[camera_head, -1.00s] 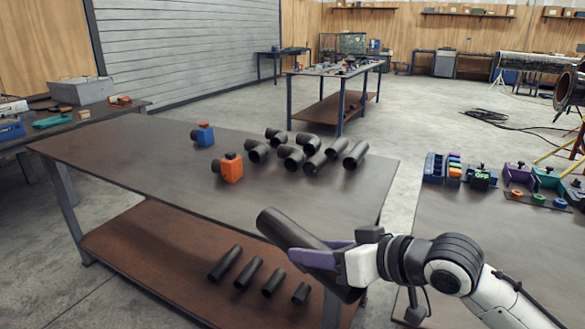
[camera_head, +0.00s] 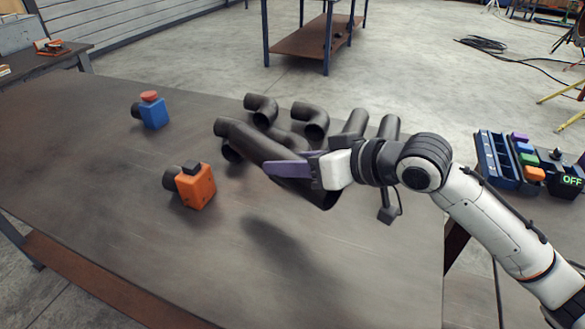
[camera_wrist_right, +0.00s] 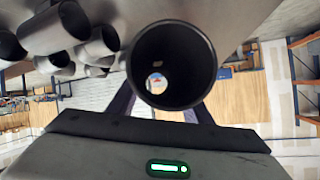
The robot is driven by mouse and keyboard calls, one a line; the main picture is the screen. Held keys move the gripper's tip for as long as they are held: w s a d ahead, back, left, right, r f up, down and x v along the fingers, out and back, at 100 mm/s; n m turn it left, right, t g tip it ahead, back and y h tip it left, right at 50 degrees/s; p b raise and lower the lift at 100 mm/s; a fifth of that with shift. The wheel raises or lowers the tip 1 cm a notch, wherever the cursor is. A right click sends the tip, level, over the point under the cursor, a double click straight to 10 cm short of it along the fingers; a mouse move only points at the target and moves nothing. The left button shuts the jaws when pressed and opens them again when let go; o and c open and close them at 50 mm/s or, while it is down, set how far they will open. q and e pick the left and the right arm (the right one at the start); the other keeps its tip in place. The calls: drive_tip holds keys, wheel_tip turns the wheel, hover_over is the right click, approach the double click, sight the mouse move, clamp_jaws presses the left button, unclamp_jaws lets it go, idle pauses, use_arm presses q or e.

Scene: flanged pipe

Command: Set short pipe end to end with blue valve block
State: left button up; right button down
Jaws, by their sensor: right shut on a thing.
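My right gripper (camera_head: 300,168) is shut on a dark short pipe (camera_head: 262,146) and holds it above the table, tilted, with its far end up and to the left. In the right wrist view the pipe's open end (camera_wrist_right: 173,62) faces the camera between the fingers (camera_wrist_right: 160,98). The blue valve block (camera_head: 153,112), with a red top and a dark stub on its left, stands on the table to the left, apart from the held pipe. My left gripper is not in view.
An orange valve block (camera_head: 196,185) stands nearer on the table (camera_head: 110,220). Several dark pipe pieces, including an elbow (camera_head: 311,120), lie behind the held pipe; they also show in the right wrist view (camera_wrist_right: 60,30). The table's front middle is clear.

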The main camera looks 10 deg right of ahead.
drive_tip(key=shift+d+b, duration=0.1)
drive_tip(key=shift+b, duration=0.25)
drive_tip(key=shift+s+d, duration=0.1)
drive_tip(key=shift+s, duration=0.1)
drive_tip(key=shift+s+f, duration=0.2)
drive_tip(key=shift+f, duration=0.05)
wheel_tip(320, 180, down, 4)
drive_tip(key=shift+f+b, duration=0.1)
drive_tip(key=shift+b, duration=0.25)
drive_tip(key=shift+f, duration=0.8)
wheel_tip(320, 180, down, 3)
drive_tip(key=shift+f, duration=0.1)
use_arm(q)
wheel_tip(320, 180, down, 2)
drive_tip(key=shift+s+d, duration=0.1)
use_arm(e)
drive_tip(key=shift+w, duration=0.1)
drive_tip(key=shift+f, duration=0.15)
